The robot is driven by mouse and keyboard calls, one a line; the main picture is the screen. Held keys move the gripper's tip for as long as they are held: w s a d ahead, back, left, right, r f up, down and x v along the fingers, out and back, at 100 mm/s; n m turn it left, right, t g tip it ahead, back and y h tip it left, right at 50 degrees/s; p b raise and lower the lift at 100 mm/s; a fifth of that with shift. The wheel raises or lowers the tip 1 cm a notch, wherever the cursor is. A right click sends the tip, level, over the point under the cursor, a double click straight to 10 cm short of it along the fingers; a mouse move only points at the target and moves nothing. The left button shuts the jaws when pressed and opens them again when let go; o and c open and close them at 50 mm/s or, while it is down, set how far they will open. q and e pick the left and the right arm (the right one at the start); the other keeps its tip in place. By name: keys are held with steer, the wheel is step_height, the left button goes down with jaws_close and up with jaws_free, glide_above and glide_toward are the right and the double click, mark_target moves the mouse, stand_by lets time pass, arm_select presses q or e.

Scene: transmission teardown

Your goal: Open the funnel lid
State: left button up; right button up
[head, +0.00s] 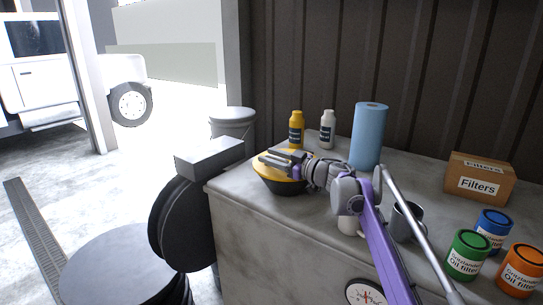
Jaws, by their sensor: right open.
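The funnel (279,187) is a round yellow-and-black piece near the left end of the grey workbench. Its yellow lid (262,168) shows at the top and looks closed, though my gripper hides much of it. My right gripper (275,158) is open, with its grey fingers lying over the top of the lid. I cannot tell whether the fingers touch the lid. My right arm reaches there from the lower right. My left gripper is not in view.
A yellow bottle (296,131), a white bottle (327,132) and a blue roll (369,136) stand behind the gripper. A grey mug (408,222), colored oil filter cans (467,256) and a Filters box (481,180) stand right. The workbench (247,219) edge lies just left of the funnel.

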jaws_close()
stand_by(1.4)
